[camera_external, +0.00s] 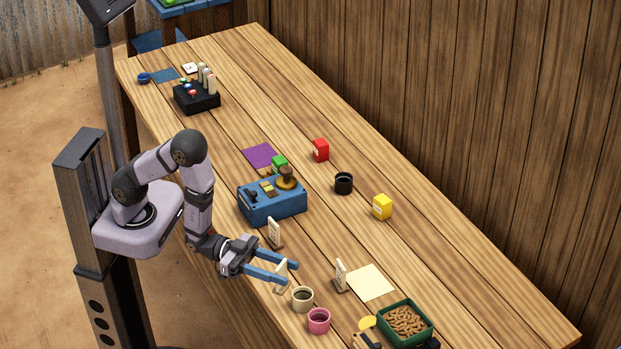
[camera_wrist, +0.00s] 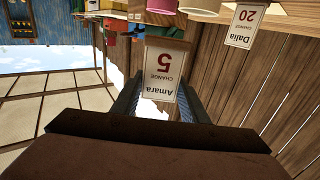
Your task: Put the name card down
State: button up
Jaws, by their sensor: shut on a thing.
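My gripper (camera_external: 288,272) is shut on a white name card (camera_external: 281,272) over the table's near edge, beside the cream cup. In the wrist view this card (camera_wrist: 163,68) sits between the blue fingers and reads "Amara", "CHANGE" and "5" upside down. I cannot tell whether its foot touches the table. Another card (camera_external: 341,274) stands beside a pale yellow mat (camera_external: 371,282). A third card (camera_external: 274,232) stands by the blue box. A card reading "Dalia", "CHANGE" and "20" (camera_wrist: 244,24) shows at the upper right of the wrist view.
The cream cup (camera_external: 302,298) and pink cup (camera_external: 318,320) stand close to the gripper. A green tray (camera_external: 429,335) of brown pieces is at the front right. The blue box (camera_external: 272,203), black cup (camera_external: 344,183) and yellow box (camera_external: 382,207) stand farther back. Wood between them is clear.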

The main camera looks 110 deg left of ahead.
notch_tip(320, 180, up, 9)
jog(key=w+a+n+y+b, duration=0.2)
jog(key=a+n+y+b, duration=0.15)
jog(key=y, duration=0.25)
jog(key=s+a+f+n+g+y, duration=0.1)
jog(key=a+f+n+g+y, duration=0.1)
jog(key=a+f+n+y, duration=0.1)
jog(key=s+a+f+n+g+y, duration=0.2)
jog(key=a+f+n+g+y, duration=0.1)
jog(key=a+y, duration=0.4)
jog(key=shift+s+a+f+n+p, duration=0.35)
jog(key=shift+a+f+n, duration=0.5)
jog(key=shift+a, duration=0.4)
notch_tip(320, 180, down, 6)
jog(key=shift+f, duration=0.1)
jog(key=shift+f, duration=1.75)
